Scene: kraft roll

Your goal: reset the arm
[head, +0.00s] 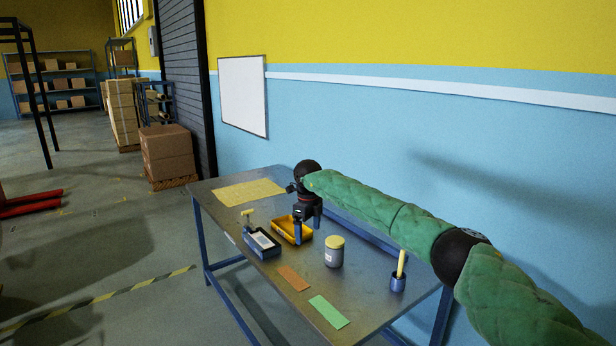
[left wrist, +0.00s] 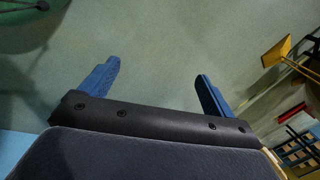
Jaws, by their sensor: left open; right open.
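My right arm, in a green quilted cover, reaches in from the right in the head view. Its gripper (head: 308,222) points down with its blue fingers apart, over or beside the yellow tray (head: 305,237) on the metal table (head: 222,208). I see nothing held in it; the exact height above the tray is hard to tell. My left gripper (left wrist: 157,70) shows only in the left wrist view. Its two blue fingers are wide apart, with only grey-green floor between them.
On the table are a yellow sheet (head: 248,192), a dark blue box (head: 262,243), a lidded grey jar (head: 334,253), a blue cup (head: 398,283) with a yellow stick, an orange card (head: 294,278) and a green card (head: 329,312). A wall stands behind. Cartons (head: 167,152) stand left.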

